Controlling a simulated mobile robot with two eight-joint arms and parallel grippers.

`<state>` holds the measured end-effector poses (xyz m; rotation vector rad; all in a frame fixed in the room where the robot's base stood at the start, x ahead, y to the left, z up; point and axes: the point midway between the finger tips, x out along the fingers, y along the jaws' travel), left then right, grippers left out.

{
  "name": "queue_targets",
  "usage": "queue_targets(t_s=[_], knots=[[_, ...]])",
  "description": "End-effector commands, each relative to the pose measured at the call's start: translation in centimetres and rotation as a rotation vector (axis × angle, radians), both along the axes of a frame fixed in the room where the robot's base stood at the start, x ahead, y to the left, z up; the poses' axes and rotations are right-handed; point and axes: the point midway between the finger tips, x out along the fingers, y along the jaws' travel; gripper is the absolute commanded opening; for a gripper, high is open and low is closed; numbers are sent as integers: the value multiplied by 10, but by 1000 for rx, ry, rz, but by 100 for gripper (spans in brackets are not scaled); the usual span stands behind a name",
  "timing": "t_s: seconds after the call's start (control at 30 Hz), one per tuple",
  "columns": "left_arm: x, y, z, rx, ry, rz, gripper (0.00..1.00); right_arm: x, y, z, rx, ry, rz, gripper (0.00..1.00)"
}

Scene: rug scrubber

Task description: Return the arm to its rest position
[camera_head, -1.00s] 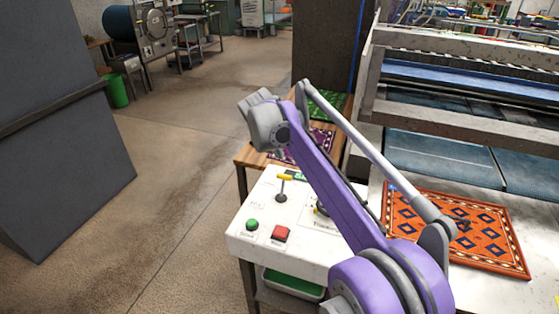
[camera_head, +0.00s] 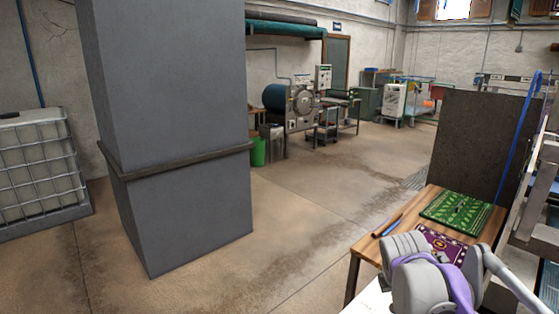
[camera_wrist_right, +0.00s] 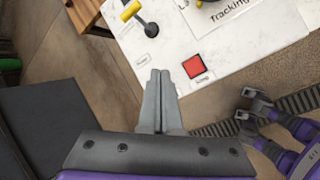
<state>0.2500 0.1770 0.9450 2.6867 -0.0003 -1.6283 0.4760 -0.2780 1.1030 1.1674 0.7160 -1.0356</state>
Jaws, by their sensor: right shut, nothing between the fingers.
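My right arm (camera_head: 430,285), grey and purple, is folded at the lower right of the head view. Its gripper is out of sight there. In the right wrist view my right gripper (camera_wrist_right: 160,75) is shut and empty, its two grey fingers together. It points toward the edge of a white control panel (camera_wrist_right: 225,40) with a red button (camera_wrist_right: 195,67) and a yellow-topped lever (camera_wrist_right: 131,10). The fingers overlap the panel edge in the picture; contact cannot be told. My left gripper (camera_wrist_right: 243,104) shows at the right of that view, its fingertips apart and nothing seen between them.
A grey pillar (camera_head: 185,210) stands at left, near a caged white tank (camera_head: 40,175). The concrete floor between is clear.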

Motion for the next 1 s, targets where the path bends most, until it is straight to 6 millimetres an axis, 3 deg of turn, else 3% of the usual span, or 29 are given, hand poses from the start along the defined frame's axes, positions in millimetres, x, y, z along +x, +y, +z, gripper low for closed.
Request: queue_targets(t_s=[0.03, 0.3, 0.5, 0.7, 1.0], knots=[[0, 0, 0, 0, 0, 0, 0, -23, 12, -10, 74, -42, -106, 0], [0, 0, 0, 0, 0, 0, 0, -135, 66, -80, 520, -219, -767, 0], [0, 0, 0, 0, 0, 0, 0, -200, 92, -133, 775, -268, -1171, 0], [0, 0, 0, 0, 0, 0, 0, -225, 101, -157, 882, -278, -1354, 0], [0, 0, 0, 0, 0, 0, 0, -226, 101, -158, 885, -277, -1360, 0]])
